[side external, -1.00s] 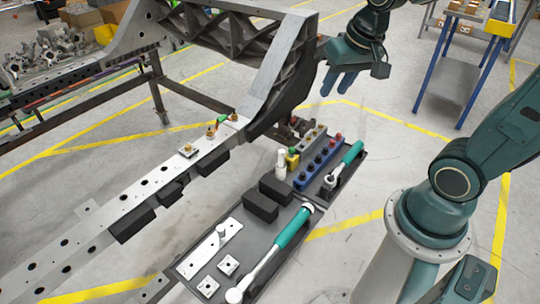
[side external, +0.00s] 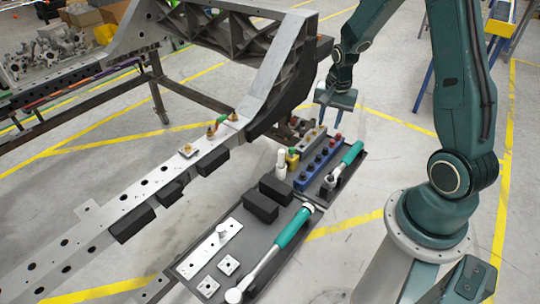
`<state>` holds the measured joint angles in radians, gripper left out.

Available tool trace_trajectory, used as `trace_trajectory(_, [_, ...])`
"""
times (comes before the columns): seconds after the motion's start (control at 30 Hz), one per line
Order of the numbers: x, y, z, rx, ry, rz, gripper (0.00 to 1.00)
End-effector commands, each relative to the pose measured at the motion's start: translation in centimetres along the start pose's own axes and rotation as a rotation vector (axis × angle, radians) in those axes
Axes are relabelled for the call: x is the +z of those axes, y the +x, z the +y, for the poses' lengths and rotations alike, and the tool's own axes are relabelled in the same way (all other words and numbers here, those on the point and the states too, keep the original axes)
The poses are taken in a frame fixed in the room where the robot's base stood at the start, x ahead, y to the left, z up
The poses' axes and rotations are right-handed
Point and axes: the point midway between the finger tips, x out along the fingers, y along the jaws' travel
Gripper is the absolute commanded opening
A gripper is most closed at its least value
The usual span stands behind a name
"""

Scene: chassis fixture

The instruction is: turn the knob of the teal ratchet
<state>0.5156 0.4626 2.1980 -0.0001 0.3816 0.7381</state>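Two ratchets with teal handles lie on the dark tray. The larger ratchet (side external: 291,230) lies along the near right part of the tray, its round silver head (side external: 235,295) toward the front. The smaller ratchet (side external: 351,154) lies at the far right end, its silver head (side external: 329,181) toward the front. The knob is too small to make out on either. My gripper (side external: 335,115) is above and behind the smaller ratchet, pointing down. Its fingers look apart, with nothing between them, and it touches nothing.
The dark tray (side external: 262,228) also carries a blue socket rack (side external: 312,172), black blocks (side external: 262,206) and a silver plate (side external: 213,248). A long metal chassis rail (side external: 150,192) and a tall grey bracket (side external: 285,75) stand left of my gripper. Floor to the tray's right is open.

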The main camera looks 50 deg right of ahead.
Motion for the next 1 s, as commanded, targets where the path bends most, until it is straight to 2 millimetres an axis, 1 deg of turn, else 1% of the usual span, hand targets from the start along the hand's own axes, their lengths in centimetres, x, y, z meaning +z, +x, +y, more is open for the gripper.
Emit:
trace_trajectory(0.03, [-0.4, 1.4, 0.5, 0.013, 0.038, -0.012, 0.32])
trace_trajectory(0.2, [-1.6, 5.6, 2.2, 0.044, 0.166, -0.037, 0.32])
trace_trajectory(0.3, [-2.0, 7.6, 3.1, 0.059, 0.228, -0.048, 0.32])
trace_trajectory(0.4, [-2.3, 9.2, 3.9, 0.070, 0.275, -0.057, 0.32])
trace_trajectory(0.5, [-2.4, 10.1, 4.3, 0.076, 0.305, -0.061, 0.32])
trace_trajectory(0.57, [-2.4, 10.4, 4.4, 0.077, 0.314, -0.062, 0.32])
trace_trajectory(0.87, [-2.5, 10.6, 4.5, 0.078, 0.318, -0.062, 0.32])
trace_trajectory(1.0, [-2.4, 11.1, 4.5, 0.079, 0.318, -0.063, 0.32])
